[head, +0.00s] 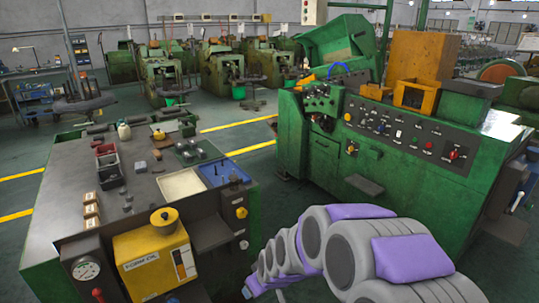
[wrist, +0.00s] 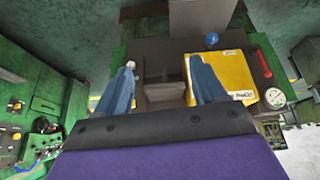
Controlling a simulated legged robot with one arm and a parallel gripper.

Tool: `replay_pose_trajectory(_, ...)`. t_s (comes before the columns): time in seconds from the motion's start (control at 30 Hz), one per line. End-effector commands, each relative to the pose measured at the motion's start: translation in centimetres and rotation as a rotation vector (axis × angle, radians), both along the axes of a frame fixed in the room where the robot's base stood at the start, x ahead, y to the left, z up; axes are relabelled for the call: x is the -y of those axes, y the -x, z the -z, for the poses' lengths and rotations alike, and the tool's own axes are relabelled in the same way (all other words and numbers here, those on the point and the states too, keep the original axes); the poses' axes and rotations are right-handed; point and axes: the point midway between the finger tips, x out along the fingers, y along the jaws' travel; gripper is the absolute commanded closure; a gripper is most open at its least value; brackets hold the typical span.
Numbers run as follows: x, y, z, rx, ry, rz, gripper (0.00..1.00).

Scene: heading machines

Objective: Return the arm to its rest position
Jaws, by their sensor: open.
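My arm (head: 345,250), grey with purple panels, enters the head view at the bottom right and reaches left and down toward the front of the green workbench. Its far end is at the bottom edge, where the gripper cannot be made out clearly. In the wrist view my gripper (wrist: 162,64) shows two blue fingers spread apart, with nothing between them. Beyond the fingers is the bench front with the yellow oil box (wrist: 232,75), seen behind and beside the right finger. The same yellow oil box (head: 155,262) stands at the bench front in the head view.
The workbench (head: 60,205) fills the left, with a blue tray (head: 222,173) and small parts on top. A round gauge (head: 86,268) is on its front. A large green machine (head: 400,155) stands close on the right. Floor with yellow lines (head: 240,122) lies between and behind.

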Motion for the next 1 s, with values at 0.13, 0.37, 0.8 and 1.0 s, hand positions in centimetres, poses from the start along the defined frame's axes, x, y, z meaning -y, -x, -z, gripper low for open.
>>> replay_pose_trajectory(0.13,3.2,4.5,-3.2,-0.1,0.013,0.071,0.3)
replay_pose_trajectory(0.37,8.1,12.5,-6.9,-0.264,0.056,0.209,0.3)
replay_pose_trajectory(0.8,15.7,29.6,-11.4,-0.552,0.162,0.553,0.3)
replay_pose_trajectory(1.0,16.7,33.4,-12.0,-0.613,0.183,0.638,0.3)
